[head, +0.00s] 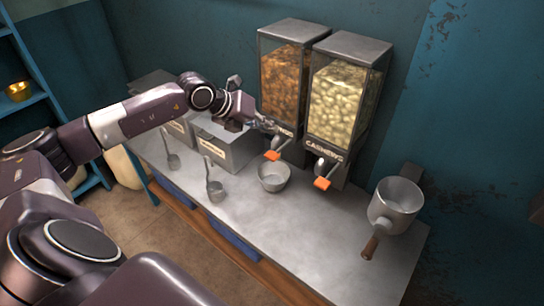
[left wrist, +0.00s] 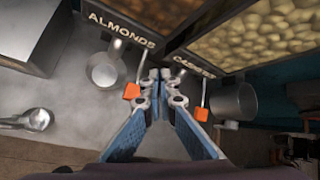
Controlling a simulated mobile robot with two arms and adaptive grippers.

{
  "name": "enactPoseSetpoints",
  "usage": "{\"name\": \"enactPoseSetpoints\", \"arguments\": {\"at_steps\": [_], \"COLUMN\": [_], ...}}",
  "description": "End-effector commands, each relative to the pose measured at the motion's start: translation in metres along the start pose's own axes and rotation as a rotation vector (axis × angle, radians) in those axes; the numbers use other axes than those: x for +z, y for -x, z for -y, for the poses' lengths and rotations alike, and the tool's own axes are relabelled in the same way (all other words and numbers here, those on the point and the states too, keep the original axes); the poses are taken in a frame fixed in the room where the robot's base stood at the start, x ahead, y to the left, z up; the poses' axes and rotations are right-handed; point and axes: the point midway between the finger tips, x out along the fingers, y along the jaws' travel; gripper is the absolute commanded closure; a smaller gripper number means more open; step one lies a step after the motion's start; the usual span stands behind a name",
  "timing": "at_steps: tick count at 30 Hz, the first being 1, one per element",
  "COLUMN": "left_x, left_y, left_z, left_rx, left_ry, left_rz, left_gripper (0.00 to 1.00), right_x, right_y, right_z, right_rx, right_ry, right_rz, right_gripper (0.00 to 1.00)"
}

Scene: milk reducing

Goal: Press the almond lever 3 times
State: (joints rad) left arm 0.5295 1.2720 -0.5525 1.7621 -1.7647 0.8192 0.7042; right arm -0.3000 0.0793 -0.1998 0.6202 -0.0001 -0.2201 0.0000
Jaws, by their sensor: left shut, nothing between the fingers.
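The almond dispenser (head: 284,82) stands against the wall, filled with brown nuts; its label shows as ALMONDS in the left wrist view. Its lever has an orange tip (head: 272,155), which also shows in the left wrist view (left wrist: 131,91). A metal cup (head: 274,180) stands on the counter below it. My left gripper (head: 272,124) is shut and empty, close in front of the almond dispenser. In the left wrist view its fingers (left wrist: 160,80) lie just right of the almond lever; contact cannot be told. My right gripper is not in view.
The cashew dispenser (head: 342,95) stands to the right, with its own orange-tipped lever (head: 321,183). A saucepan (head: 396,205) with a wooden handle is at the counter's right. Grey bins (head: 228,148) and scoops (head: 215,190) are at left. The counter's front middle (head: 300,235) is clear.

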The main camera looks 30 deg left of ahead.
Motion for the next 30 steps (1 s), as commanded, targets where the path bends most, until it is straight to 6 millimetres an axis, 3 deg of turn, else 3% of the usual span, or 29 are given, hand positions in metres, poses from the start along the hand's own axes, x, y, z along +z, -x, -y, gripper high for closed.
{"name": "enactPoseSetpoints", "arguments": {"at_steps": [12, 30], "left_x": [-0.031, -0.033], "left_y": [-0.043, -0.046], "left_z": [-0.032, -0.033], "left_rx": [0.000, 0.000], "left_ry": [-0.001, -0.001], "left_rz": [0.000, 0.001], "left_gripper": [1.00, 1.00], "right_x": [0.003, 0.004], "right_y": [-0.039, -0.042], "right_z": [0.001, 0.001], "right_rx": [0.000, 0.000], "right_ry": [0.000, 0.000], "right_rz": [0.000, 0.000], "right_gripper": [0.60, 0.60]}}
